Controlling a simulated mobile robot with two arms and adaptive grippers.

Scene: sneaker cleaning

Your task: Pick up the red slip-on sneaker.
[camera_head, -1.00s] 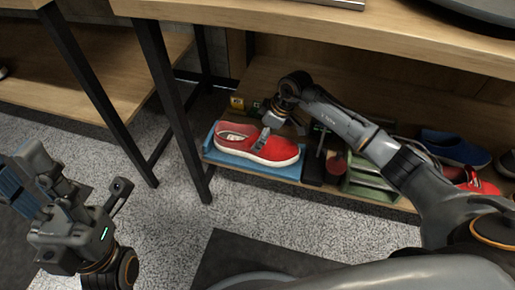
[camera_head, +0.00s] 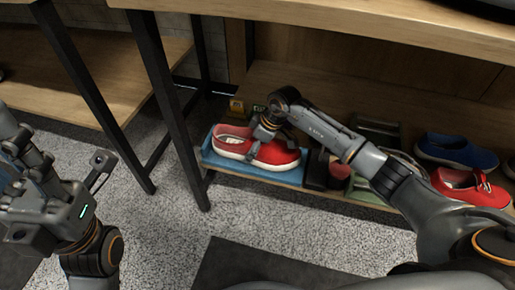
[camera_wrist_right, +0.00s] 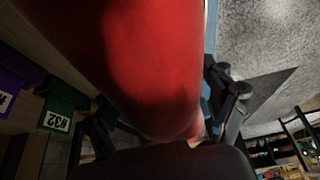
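The red slip-on sneaker (camera_head: 280,154) has a white sole and lies in a blue tray (camera_head: 262,176) on the low shelf. My right gripper (camera_head: 263,135) is over its middle from above, hiding part of the upper. In the right wrist view the red upper (camera_wrist_right: 140,60) fills the centre, very near the camera. Dark fingers of the right gripper (camera_wrist_right: 165,125) show at both sides of it; I cannot tell whether they press on it. My left gripper (camera_head: 62,165) is at the left edge, fingers apart, holding nothing visible, far from the sneaker.
A blue shoe (camera_head: 457,151) and another red shoe (camera_head: 468,186) sit farther right on the shelf. A black table leg (camera_head: 170,110) stands just left of the tray. The wooden tabletop (camera_head: 350,32) overhangs the shelf.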

